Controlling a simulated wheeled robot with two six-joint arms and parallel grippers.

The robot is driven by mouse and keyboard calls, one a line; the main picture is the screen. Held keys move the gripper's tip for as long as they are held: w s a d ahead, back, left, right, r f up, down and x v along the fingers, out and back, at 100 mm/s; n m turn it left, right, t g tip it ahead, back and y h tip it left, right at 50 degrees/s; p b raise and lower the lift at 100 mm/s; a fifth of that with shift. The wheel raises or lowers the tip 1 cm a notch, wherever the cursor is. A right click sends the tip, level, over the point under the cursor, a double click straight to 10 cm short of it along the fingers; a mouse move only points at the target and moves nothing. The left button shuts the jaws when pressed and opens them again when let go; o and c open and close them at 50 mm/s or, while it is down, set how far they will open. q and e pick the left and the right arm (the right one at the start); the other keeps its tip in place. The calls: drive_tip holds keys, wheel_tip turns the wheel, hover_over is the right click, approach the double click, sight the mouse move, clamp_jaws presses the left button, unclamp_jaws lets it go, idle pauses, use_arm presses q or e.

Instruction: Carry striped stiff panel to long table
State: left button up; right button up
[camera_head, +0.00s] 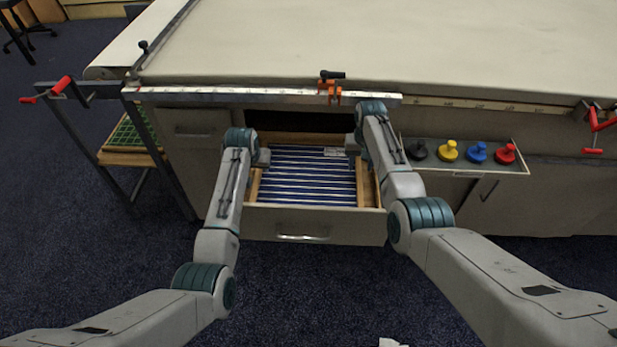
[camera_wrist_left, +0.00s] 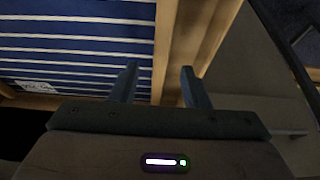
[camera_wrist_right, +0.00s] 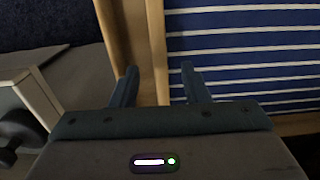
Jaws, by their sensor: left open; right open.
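The striped stiff panel (camera_head: 305,178), blue with white lines and a small white label, lies flat inside an open drawer (camera_head: 312,225) under the long table (camera_head: 420,50). My left gripper (camera_head: 262,158) is at the panel's left edge; in the left wrist view its open fingers (camera_wrist_left: 158,85) are over the drawer's wooden side, beside the panel (camera_wrist_left: 75,45). My right gripper (camera_head: 352,146) is at the panel's right edge; in the right wrist view its open fingers (camera_wrist_right: 158,85) are near the wooden strip and the panel (camera_wrist_right: 240,60). Neither gripper holds anything.
A metal ruler bar (camera_head: 240,96) with an orange clamp (camera_head: 330,90) runs along the table's front edge, above the drawer. A tray (camera_head: 500,142) with black, yellow, blue and red knobs is at the right. Red clamps sit at both ends. The tabletop is clear.

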sight(258, 171)
use_arm(q)
drive_tip(key=shift+x, duration=1.55)
use_arm(e)
drive_tip(key=shift+f, duration=1.6)
use_arm(q)
clamp_jaws()
use_arm(e)
clamp_jaws()
